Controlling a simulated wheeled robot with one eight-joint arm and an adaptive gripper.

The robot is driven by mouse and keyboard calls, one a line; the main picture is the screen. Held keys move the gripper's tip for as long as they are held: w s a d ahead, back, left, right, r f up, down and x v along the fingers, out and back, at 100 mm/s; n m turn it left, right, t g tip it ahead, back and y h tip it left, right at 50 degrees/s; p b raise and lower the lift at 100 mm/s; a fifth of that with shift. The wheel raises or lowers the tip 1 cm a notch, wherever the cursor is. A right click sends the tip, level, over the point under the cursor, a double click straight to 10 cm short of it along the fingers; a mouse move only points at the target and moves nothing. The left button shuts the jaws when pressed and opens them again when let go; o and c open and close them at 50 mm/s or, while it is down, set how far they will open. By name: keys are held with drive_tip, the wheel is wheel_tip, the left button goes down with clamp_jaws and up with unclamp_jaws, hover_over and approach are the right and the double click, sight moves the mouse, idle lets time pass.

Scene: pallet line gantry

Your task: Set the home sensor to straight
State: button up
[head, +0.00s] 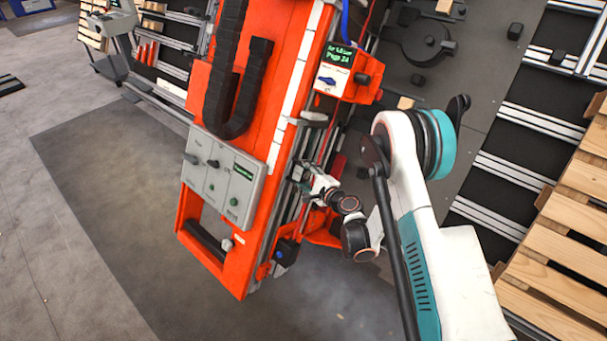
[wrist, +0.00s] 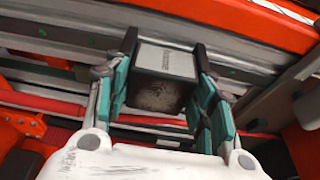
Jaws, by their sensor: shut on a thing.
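There the block is too small and covered to make out.
A grey control panel (head: 216,180) with knobs and buttons is left of my gripper on the orange beam. A small display box (head: 337,72) is above. Wooden pallets (head: 560,235) stand at right. Open floor lies left.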

drive_tip(key=o, duration=1.1)
drive_tip(key=shift+c, duration=0.2)
drive_tip(key=shift+r, duration=0.1)
